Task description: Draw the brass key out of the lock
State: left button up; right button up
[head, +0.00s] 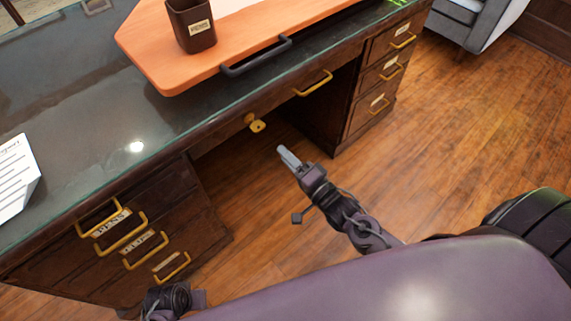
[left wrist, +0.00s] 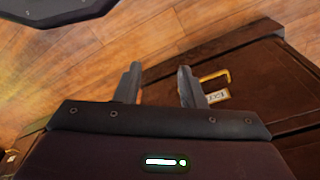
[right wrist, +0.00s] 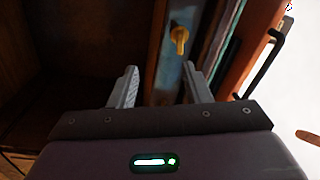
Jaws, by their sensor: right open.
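The brass key (head: 256,125) sits in the lock (head: 249,117) on the front of the desk's middle drawer, below the orange tray. In the right wrist view the key (right wrist: 180,38) shows ahead of the fingers, near the right finger's side. My right gripper (head: 288,157) is open and empty, a short way in front of the key and apart from it. My left gripper (left wrist: 158,82) is open and empty, low beside the left drawers. In the head view only part of the left arm shows at the bottom edge.
The desk (head: 90,110) has a glass top with an orange tray (head: 165,72), a dark cup (head: 190,25) and a paper (head: 15,175). Brass-handled drawers (head: 125,235) stand left, others (head: 380,75) right. The knee space between is open. A grey armchair (head: 470,20) stands back right.

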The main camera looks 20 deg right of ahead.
aim_at(261, 130)
jog(key=shift+m+t+y, duration=0.3)
jog(key=w+a+r+b, duration=0.1)
jog(key=w+r, duration=0.1)
jog(key=w, duration=0.1)
jog(key=w+a+r+b, duration=0.1)
jog(key=w, duration=0.1)
jog(key=shift+a+b, duration=0.3)
jog(key=shift+a, duration=0.05)
jog(key=x, duration=0.2)
jog(key=shift+w+a, duration=0.1)
jog(key=shift+w, duration=0.25)
pick_arm(q)
notch_tip(261, 130, up, 11)
jog(key=d, duration=0.1)
jog(key=shift+s, duration=0.15)
pick_arm(e)
jog(key=shift+x, duration=0.9)
grip_shut()
pick_arm(q)
jog(key=shift+f, duration=0.1)
jog(key=shift+s+f, duration=0.1)
